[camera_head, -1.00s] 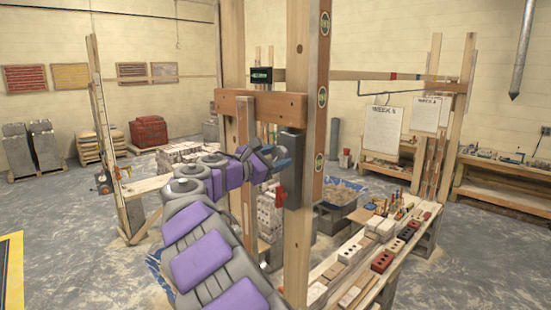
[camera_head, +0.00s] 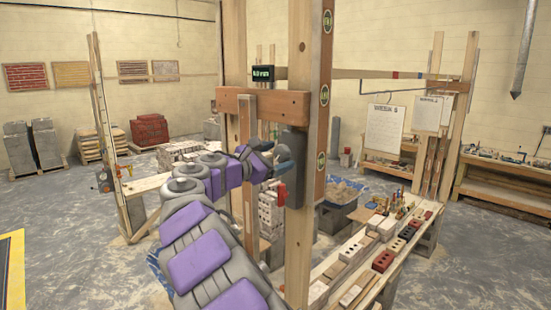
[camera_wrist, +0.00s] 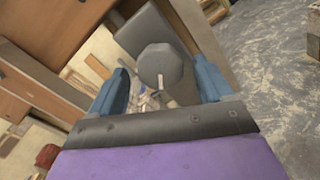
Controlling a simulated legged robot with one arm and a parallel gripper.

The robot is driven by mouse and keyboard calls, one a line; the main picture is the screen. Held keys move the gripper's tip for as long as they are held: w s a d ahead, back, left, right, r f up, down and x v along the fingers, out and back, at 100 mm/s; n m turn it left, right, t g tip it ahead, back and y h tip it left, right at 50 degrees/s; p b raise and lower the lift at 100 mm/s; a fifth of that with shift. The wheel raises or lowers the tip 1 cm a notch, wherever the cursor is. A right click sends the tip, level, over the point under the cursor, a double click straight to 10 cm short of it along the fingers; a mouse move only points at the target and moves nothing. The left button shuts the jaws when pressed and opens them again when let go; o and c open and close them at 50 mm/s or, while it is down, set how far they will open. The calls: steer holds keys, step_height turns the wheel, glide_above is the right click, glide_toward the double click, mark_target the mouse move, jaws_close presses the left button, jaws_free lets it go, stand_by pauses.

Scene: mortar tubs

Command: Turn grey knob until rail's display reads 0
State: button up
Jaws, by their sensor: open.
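The grey knob (camera_wrist: 160,66) is a faceted round knob with a pale mark, on a grey housing (camera_head: 295,165) fixed to the wooden post. My gripper (camera_wrist: 160,80) is open, its two blue fingers on either side of the knob in the wrist view, with gaps showing on both sides. I cannot tell how deep the fingers reach along the knob. In the head view my gripper (camera_head: 283,157) is at the housing and covers the knob. The rail's display (camera_head: 263,73) is a small black box with green digits in mm, too small to read surely.
The wooden rail (camera_head: 262,103) crosses the posts below the display. The upright post (camera_head: 298,240) stands close to my arm. A plank bench (camera_head: 345,270) with bricks and tools lies right. Open dusty floor (camera_head: 450,270) lies further right.

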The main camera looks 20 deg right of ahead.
steer(key=b+v, duration=0.2)
steer(key=v, duration=1.5)
steer(key=s+d+f+m+g+y+b, duration=0.25)
steer(key=s+d+f+b, duration=0.2)
steer(key=s+f, duration=0.35)
steer(key=s+d+f+m+g+y+b, duration=0.15)
steer(key=s+d+f+m+b, duration=0.35)
steer(key=f, duration=0.5)
steer(key=s+d+f+m+g+y+b, duration=0.2)
steer(key=s+d+f+y+b, duration=0.15)
steer(key=s+f, duration=0.5)
steer(key=s+a+f+m+y+b, duration=0.2)
steer(key=s+a+f+y+b, duration=0.1)
steer(key=s+f, duration=0.4)
steer(key=s+a+f+m+g+y+b, duration=0.1)
steer(key=s+a+f+b, duration=0.4)
steer(key=f, duration=0.9)
steer(key=s+a+f+m+g+y+b, duration=0.1)
steer(key=s+a+f+m+y+b, duration=0.3)
steer(key=s+f, duration=0.6)
steer(key=a+f+y, duration=0.1)
steer(key=a, duration=0.1)
steer(key=shift+a, duration=0.25)
steer(key=shift+y, duration=0.25)
